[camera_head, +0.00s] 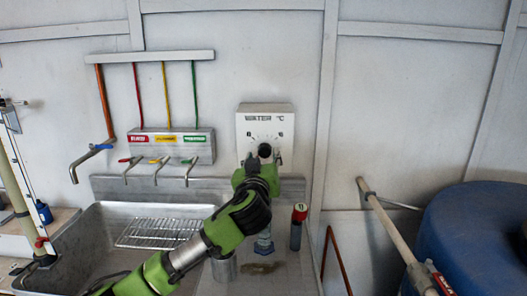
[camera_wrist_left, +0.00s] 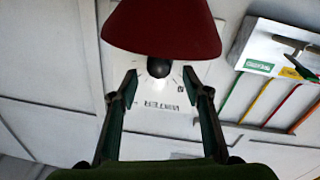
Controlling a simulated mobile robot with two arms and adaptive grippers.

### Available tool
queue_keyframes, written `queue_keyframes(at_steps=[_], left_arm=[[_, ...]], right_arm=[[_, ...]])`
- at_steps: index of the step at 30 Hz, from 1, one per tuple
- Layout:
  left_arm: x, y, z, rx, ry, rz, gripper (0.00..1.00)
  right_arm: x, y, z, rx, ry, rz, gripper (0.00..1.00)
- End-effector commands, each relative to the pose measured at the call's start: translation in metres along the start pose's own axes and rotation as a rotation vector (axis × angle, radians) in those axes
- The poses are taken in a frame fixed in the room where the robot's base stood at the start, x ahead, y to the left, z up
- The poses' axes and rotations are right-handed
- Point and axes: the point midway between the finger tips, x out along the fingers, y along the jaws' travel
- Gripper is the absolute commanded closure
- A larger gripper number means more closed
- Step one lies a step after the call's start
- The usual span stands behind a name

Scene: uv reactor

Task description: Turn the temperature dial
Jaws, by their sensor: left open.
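The temperature dial (camera_head: 264,150) is a round black knob on a white panel (camera_head: 279,121) marked WATER °C, on the wall above the sink. My left gripper (camera_head: 257,170) is raised just in front of the panel, below the dial in the head view, and hides the panel's lower part. In the left wrist view, the dial (camera_wrist_left: 158,68) shows upside down between the two spread fingertips of my left gripper (camera_wrist_left: 159,76). The gripper is open and empty. I cannot tell whether a finger touches the dial. My right gripper is not in view.
A dark red shape (camera_wrist_left: 162,25), unidentified, covers part of the left wrist view. Several taps hang below a labelled box (camera_head: 172,147) left of the panel. A metal sink (camera_head: 75,245) lies below. A red-capped bottle (camera_head: 298,229) stands right of my arm; a blue barrel (camera_head: 475,235) stands farther right.

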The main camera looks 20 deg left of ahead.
Motion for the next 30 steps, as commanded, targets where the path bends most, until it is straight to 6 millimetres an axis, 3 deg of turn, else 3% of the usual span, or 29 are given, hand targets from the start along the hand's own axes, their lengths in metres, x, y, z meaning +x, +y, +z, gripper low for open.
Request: queue_keyframes(at_steps=[6, 18, 23, 30], left_arm=[[0.022, 0.001, -0.001, 0.001, 0.0, 0.0, 0.56], [0.028, 0.001, 0.001, 0.0, -0.001, 0.001, 0.56], [0.028, 0.0, 0.001, 0.0, -0.001, 0.001, 0.95], [0.028, 0.001, 0.001, 0.006, -0.001, 0.001, 0.94]], right_arm=[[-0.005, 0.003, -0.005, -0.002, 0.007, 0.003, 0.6], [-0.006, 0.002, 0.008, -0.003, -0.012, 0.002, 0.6], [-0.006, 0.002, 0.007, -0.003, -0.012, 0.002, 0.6], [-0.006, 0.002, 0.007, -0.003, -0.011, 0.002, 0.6]])
